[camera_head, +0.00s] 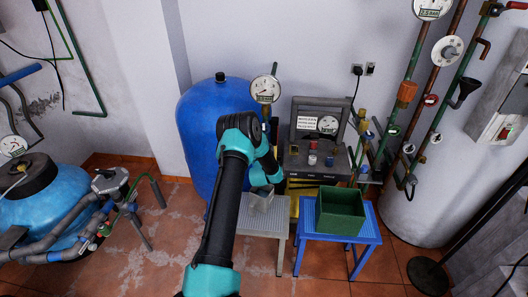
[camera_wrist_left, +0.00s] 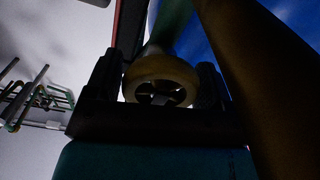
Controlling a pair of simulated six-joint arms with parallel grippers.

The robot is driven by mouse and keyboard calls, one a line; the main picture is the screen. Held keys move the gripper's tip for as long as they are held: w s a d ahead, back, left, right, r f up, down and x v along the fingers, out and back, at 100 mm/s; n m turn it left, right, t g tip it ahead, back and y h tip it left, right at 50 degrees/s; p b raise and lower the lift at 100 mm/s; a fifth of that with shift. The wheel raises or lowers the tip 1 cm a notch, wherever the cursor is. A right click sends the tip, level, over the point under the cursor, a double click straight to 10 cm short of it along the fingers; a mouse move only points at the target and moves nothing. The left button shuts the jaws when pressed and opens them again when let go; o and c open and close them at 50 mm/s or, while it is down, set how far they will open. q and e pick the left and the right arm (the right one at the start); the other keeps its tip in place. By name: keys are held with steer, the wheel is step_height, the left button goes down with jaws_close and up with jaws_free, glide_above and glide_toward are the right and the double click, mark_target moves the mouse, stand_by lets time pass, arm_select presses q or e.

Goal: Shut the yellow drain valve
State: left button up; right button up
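The yellow valve's handwheel (camera_wrist_left: 160,72), dull yellow in shadow, shows in the left wrist view, with a spoked underside and a green pipe behind it. My left gripper (camera_wrist_left: 158,92) has one dark finger on each side of the wheel. The fingers look very close to its rim, but I cannot tell whether they press on it. In the head view my left arm reaches up from the bottom and bends down beside the blue tank (camera_head: 200,125). It hides the valve and the fingertips there. My right gripper is in neither view.
A blue stool (camera_head: 365,229) holds a green bin (camera_head: 340,212). A gauge (camera_head: 265,88), a grey machine (camera_head: 318,165) and several pipes stand close by.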

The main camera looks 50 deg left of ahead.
arm_select(q)
steer(key=v, duration=1.7)
steer(key=shift+s, duration=0.2)
steer(key=shift+d, duration=0.15)
steer(key=d+f+m+g+h, duration=0.2)
steer(key=d+f+h, duration=0.25)
steer(key=d, duration=0.65)
steer(key=d+f+m+g+h, duration=0.2)
steer(key=d+f+h, duration=0.3)
steer(key=d, duration=0.5)
steer(key=s+d+m+g+h, duration=0.4)
steer(key=s+d+g+h, duration=0.2)
steer(key=s+d, duration=0.8)
steer(key=d+g, duration=0.2)
steer(key=shift+d+g, duration=0.4)
steer(key=shift+s, duration=0.15)
